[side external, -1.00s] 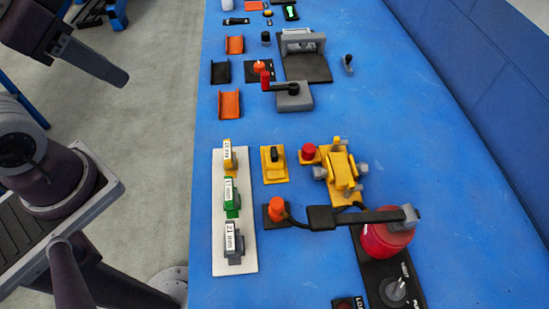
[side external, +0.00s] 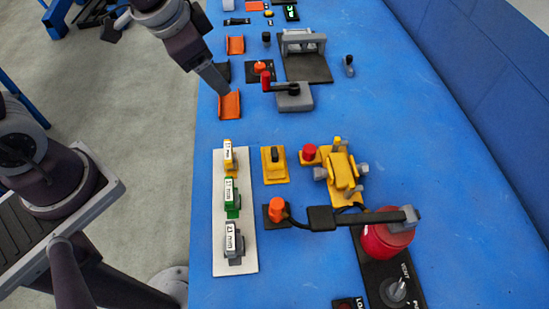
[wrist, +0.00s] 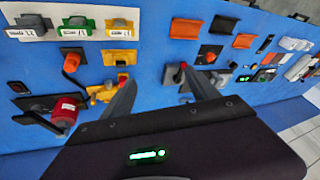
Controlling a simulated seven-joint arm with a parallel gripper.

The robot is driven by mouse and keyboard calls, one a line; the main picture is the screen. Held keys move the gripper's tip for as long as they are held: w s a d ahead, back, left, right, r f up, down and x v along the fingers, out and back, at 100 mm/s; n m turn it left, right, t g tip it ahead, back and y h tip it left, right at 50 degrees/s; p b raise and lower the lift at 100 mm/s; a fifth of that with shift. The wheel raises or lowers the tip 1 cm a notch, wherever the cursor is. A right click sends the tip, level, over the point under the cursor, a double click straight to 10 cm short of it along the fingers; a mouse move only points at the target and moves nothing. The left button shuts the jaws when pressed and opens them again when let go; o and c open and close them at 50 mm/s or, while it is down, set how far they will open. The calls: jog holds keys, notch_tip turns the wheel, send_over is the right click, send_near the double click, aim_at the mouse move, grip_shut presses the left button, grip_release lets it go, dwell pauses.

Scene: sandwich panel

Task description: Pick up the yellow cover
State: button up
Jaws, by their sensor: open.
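Several yellow things are in view, and I cannot tell which is the cover. A yellow labelled block (side external: 229,158) sits at the far end of a white plate (side external: 220,255); it also shows in the wrist view (wrist: 120,30). A yellow base with a black knob (side external: 273,172) lies right of the plate. A yellow fixture (side external: 345,172) with grey knobs stands further right; it shows in the wrist view (wrist: 100,95), partly behind a finger. My gripper (wrist: 158,77) is open and empty. In the side view its fingers (side external: 216,80) are over the orange tray by the table's left edge.
Green (side external: 232,197) and grey (side external: 234,242) labelled blocks share the plate. An orange tray (side external: 229,108) lies below my gripper. A red-handled grey device (side external: 294,97) and a red cylinder (side external: 387,240) with a black lever stand nearby. The table's right side is clear.

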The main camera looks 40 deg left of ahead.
jog(key=w+d+f+m+g+h, duration=0.1)
jog(key=w+d+f+m+h, duration=0.15)
jog(key=d+f, duration=0.55)
jog(key=m+h, duration=0.1)
send_over(274, 151)
jog(key=s+a, duration=0.1)
jog(key=s, duration=0.1)
notch_tip(274, 151, down, 7)
jog(key=shift+g, duration=0.4)
jog(key=x, duration=0.7)
jog(key=shift+a, duration=0.25)
jog(key=shift+c, duration=0.4)
grip_shut()
